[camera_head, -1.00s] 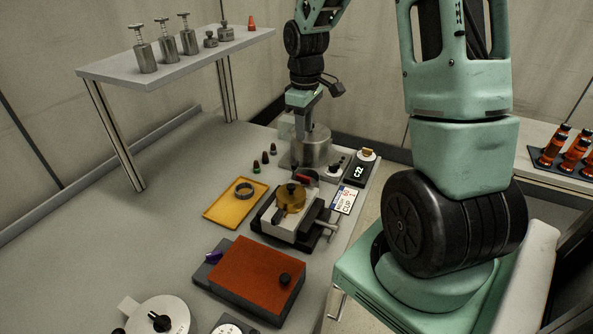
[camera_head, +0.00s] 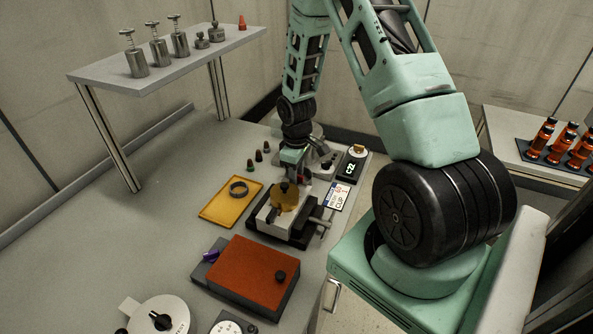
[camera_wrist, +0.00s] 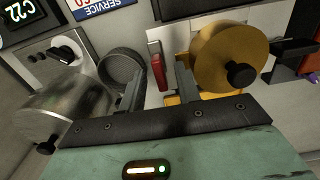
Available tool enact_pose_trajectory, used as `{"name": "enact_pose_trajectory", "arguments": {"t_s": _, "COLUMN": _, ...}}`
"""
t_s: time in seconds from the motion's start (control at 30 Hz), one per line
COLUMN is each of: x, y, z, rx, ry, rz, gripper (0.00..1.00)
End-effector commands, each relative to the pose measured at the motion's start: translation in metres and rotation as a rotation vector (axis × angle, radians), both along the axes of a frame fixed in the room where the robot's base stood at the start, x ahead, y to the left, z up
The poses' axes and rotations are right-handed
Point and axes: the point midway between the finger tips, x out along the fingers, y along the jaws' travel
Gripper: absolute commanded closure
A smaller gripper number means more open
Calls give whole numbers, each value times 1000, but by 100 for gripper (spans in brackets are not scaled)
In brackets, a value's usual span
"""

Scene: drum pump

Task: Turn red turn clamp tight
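The red turn clamp (camera_wrist: 158,70) shows in the wrist view as a short red lever on a pale grey block. My gripper (camera_wrist: 160,88) is open, with one finger on each side of the red lever. I cannot tell whether either finger touches it. In the head view my gripper (camera_head: 301,182) is low at the back of a vise-like fixture (camera_head: 262,219), and the red clamp is hidden there. A brass round part with a black knob (camera_head: 284,198) sits on the fixture; it also shows right of the fingers in the wrist view (camera_wrist: 232,58).
A metal cylinder (camera_wrist: 68,105) and a dark ribbed round part (camera_wrist: 122,68) stand left of the fingers in the wrist view. A yellow tray (camera_head: 217,211) with a ring and a red-topped box (camera_head: 252,274) lie near the fixture.

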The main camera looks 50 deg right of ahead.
Motion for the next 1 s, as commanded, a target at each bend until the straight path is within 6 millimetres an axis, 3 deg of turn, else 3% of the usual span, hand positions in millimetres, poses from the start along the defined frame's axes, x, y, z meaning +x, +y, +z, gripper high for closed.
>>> {"name": "enact_pose_trajectory", "arguments": {"t_s": 0.23, "x": 0, "y": 0, "z": -1, "rx": 0, "ry": 0, "rz": 0, "gripper": 67}}
{"name": "enact_pose_trajectory", "arguments": {"t_s": 0.33, "x": 0, "y": 0, "z": -1, "rx": 0, "ry": 0, "rz": 0, "gripper": 95}}
{"name": "enact_pose_trajectory", "arguments": {"t_s": 0.37, "x": 0, "y": 0, "z": -1, "rx": 0, "ry": 0, "rz": 0, "gripper": 100}}
{"name": "enact_pose_trajectory", "arguments": {"t_s": 0.77, "x": 0, "y": 0, "z": -1, "rx": 0, "ry": -1, "rz": -39, "gripper": 100}}
{"name": "enact_pose_trajectory", "arguments": {"t_s": 1.0, "x": 0, "y": 0, "z": -2, "rx": 0, "ry": -1, "rz": -177, "gripper": 100}}
